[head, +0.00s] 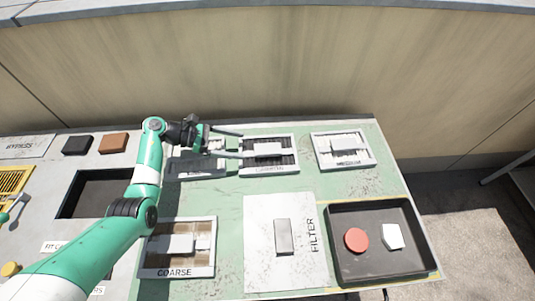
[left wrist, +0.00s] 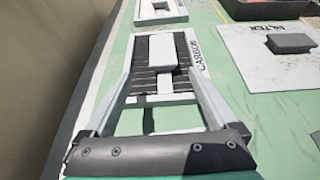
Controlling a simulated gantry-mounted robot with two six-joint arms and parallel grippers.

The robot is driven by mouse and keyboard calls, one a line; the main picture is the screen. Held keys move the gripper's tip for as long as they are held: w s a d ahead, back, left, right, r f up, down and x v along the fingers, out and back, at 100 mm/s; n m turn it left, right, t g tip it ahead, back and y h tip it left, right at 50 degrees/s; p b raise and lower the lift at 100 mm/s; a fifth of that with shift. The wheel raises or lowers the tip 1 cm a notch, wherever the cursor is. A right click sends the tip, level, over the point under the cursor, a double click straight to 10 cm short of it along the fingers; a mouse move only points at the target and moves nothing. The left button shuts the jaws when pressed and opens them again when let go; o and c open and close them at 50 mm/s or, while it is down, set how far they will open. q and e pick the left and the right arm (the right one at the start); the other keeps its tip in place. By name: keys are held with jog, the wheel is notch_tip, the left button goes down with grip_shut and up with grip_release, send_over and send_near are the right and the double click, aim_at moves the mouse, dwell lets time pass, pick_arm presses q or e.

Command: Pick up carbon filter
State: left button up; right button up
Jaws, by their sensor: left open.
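The carbon filter (head: 285,158) is a white frame with dark slats and a raised white handle block, lying flat at the back middle of the green table. It also shows in the left wrist view (left wrist: 143,82), with the word CARBON along its right edge. My left gripper (head: 247,144) is open and empty at the left side of this filter in the head view. In the left wrist view its two fingers (left wrist: 160,72) reach toward the filter, one on each side of the handle block. I cannot tell whether they touch it. My right gripper is not in view.
A similar filter (head: 188,172) lies partly under my left gripper, and the MEDIUM filter (head: 362,160) lies to the right. The COARSE filter (head: 209,262) is in front. A white FILTER plate (head: 262,220) and a black tray (head: 380,274) stand front right. A wall rises behind.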

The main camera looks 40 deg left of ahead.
aim_at(254, 150)
pick_arm(q)
jog(key=w+d+f+b, duration=0.1)
jog(key=w+d+f, duration=0.1)
jog(key=d, duration=0.1)
jog(key=shift+w+f+b, duration=0.2)
jog(key=shift+f+b, duration=0.1)
jog(key=shift+b, duration=0.05)
jog(key=shift+w+d, duration=0.1)
jog(key=shift+w, duration=0.1)
jog(key=shift+r, duration=0.1)
grip_shut()
